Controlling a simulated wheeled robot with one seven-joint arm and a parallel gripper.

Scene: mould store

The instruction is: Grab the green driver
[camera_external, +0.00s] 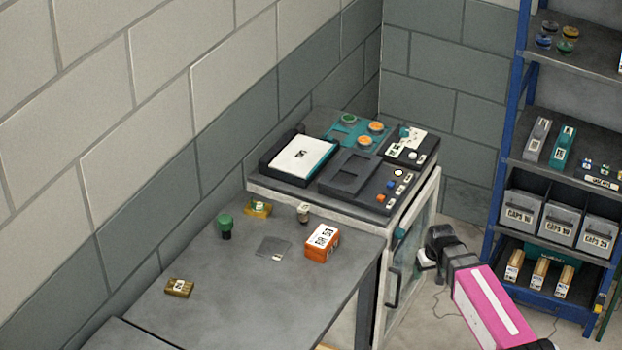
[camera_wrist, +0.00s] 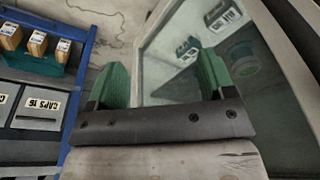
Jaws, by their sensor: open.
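A short, stubby thing with a green top and a dark lower part (camera_external: 225,226) stands upright on the grey table near the wall. It is the likeliest green driver, but it is too small to be sure. My gripper (camera_external: 436,250) is low at the right, in front of the glass-doored cabinet and well away from it. In the wrist view my gripper (camera_wrist: 160,78) has its two green fingers wide apart, with nothing between them. The green-topped thing is not in the wrist view.
The grey table (camera_external: 205,290) also holds an orange box (camera_external: 322,245), a small brown block (camera_external: 179,288), a yellow item (camera_external: 258,209), a small pale-topped item (camera_external: 304,212) and a flat plate (camera_external: 273,248). The glass door (camera_wrist: 160,65) is close to my gripper. Blue-framed shelves (camera_external: 500,180) stand right.

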